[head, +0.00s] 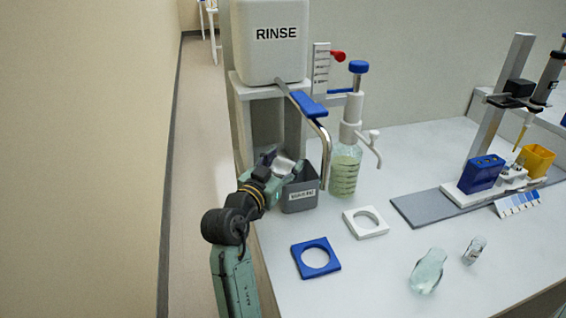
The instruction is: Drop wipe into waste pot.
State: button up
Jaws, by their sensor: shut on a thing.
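My gripper (283,172) is at the left end of the bench, shut on a pale, whitish-grey thing that looks like the wipe (285,164). The fingers partly hide the wipe. A small grey open-topped pot (300,203) with a white label, apparently the waste pot, stands on the bench just right of and below the gripper. The label is too small to read surely. The wipe shows at the pot's upper left, by its rim. I cannot tell whether it is over the opening or beside it. The pot's inside is mostly hidden.
The RINSE tank (270,42) stands on a white stand above the pot, with a bent metal spout (325,150) close by. A dispenser bottle (345,170) stands right of the pot. White (352,228) and blue (301,266) holders and glassware (428,272) lie nearer the front.

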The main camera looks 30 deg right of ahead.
jog(key=shift+f+b, duration=0.4)
jog(key=o, duration=1.1)
jog(key=shift+r, duration=0.25)
jog(key=b+v, duration=0.1)
jog(key=v, duration=1.1)
jog(key=shift+r+b, duration=0.15)
jog(key=shift+b, duration=0.25)
